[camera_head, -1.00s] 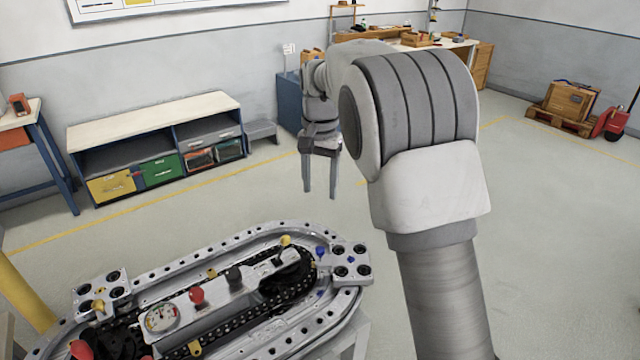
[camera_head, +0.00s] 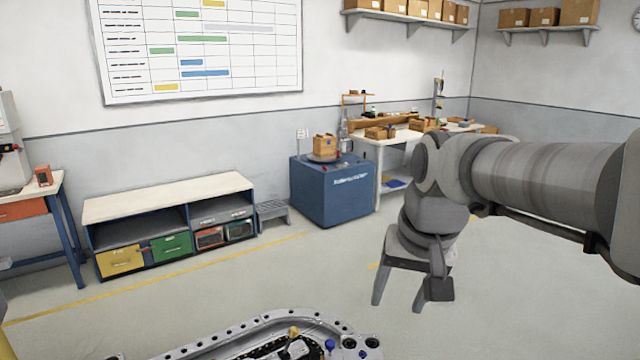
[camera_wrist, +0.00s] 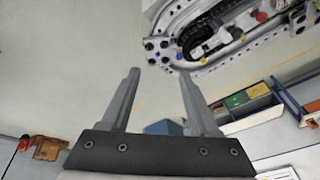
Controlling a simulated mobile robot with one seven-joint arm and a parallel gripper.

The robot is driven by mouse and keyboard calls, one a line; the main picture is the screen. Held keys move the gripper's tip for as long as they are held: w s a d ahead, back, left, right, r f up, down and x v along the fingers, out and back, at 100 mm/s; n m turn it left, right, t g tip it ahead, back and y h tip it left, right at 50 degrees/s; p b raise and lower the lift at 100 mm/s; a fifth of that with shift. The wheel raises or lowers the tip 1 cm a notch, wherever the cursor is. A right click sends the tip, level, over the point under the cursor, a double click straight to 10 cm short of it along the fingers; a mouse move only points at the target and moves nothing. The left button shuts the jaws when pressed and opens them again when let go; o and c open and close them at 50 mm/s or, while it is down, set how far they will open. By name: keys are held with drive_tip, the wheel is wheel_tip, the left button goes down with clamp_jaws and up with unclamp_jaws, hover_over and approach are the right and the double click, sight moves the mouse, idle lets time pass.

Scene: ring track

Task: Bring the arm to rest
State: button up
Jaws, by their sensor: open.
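My gripper (camera_head: 397,298) hangs with its fingers pointing down at the right of the head view, over open floor and to the right of the ring track (camera_head: 270,330). Its two fingers are apart and nothing is between them. In the wrist view my gripper (camera_wrist: 158,95) also shows open and empty, with the ring track (camera_wrist: 205,65) beyond the fingertips at the top. The fingers are clear of the track. My arm reaches in from the right edge of the head view. Most of the track is cut off at the bottom of the head view.
A low bench (camera_head: 165,197) with yellow and green drawers stands by the wall. A blue cabinet (camera_head: 330,195) with a box (camera_head: 324,146) on it stands behind my gripper, beside a worktable (camera_head: 400,137). A grey step stool (camera_head: 272,213) is between them. The floor in front is clear.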

drive_tip(key=s+d+f+n+t, duration=0.1)
drive_tip(key=s, duration=0.5)
drive_tip(key=s+d+f+n+t, duration=0.1)
drive_tip(key=s+f, duration=0.1)
drive_tip(key=s, duration=0.4)
drive_tip(key=shift+s+d+f+h, duration=0.15)
drive_tip(key=shift+d+f+h, duration=0.15)
drive_tip(key=shift+h, duration=0.1)
